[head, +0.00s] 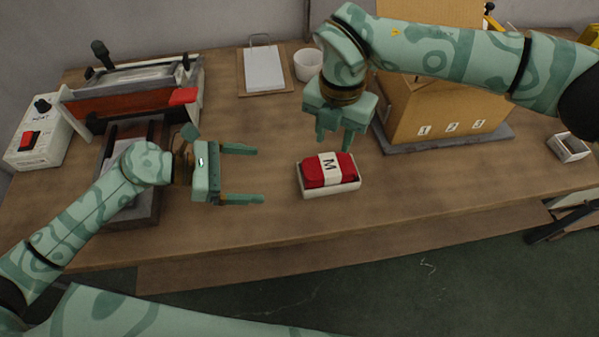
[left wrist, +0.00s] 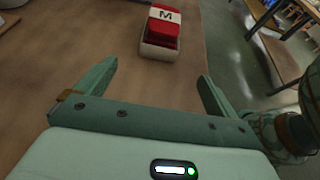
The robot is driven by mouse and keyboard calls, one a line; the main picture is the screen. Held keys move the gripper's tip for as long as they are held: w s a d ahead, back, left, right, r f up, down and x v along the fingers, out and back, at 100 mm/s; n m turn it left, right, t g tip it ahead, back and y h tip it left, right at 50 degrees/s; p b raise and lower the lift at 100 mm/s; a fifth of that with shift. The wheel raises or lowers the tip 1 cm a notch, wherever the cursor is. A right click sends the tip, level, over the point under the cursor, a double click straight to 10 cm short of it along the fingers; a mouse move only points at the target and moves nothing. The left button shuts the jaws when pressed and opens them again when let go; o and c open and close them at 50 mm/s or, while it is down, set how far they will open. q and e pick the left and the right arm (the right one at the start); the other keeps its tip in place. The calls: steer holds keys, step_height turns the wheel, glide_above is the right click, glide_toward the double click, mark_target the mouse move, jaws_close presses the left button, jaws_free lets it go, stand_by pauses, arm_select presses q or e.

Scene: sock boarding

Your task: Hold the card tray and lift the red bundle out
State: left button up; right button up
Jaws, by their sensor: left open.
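The red bundle (head: 315,172) with a white band marked M lies in the white card tray (head: 345,187) on the table. In the left wrist view the bundle (left wrist: 160,30) and the tray (left wrist: 157,52) show ahead, beyond the fingertips. My left gripper (head: 260,174) is open and empty, to the left of the tray and apart from it. Its two fingers also show in the left wrist view (left wrist: 158,70). My right gripper (head: 333,146) points down above and behind the tray, with its fingers apart and nothing visible between them.
A cardboard box (head: 440,105) marked 1, 2, 3 stands on a grey base at the back right. A press-like machine (head: 130,95) stands at the left. A clipboard (head: 264,70) and white cup (head: 307,64) are behind. The table's front edge is near the tray.

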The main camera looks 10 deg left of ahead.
mark_target(303, 176)
arm_select(q)
steer(key=x, duration=1.3)
steer(key=shift+w+d, duration=0.1)
steer(key=shift+d, duration=0.25)
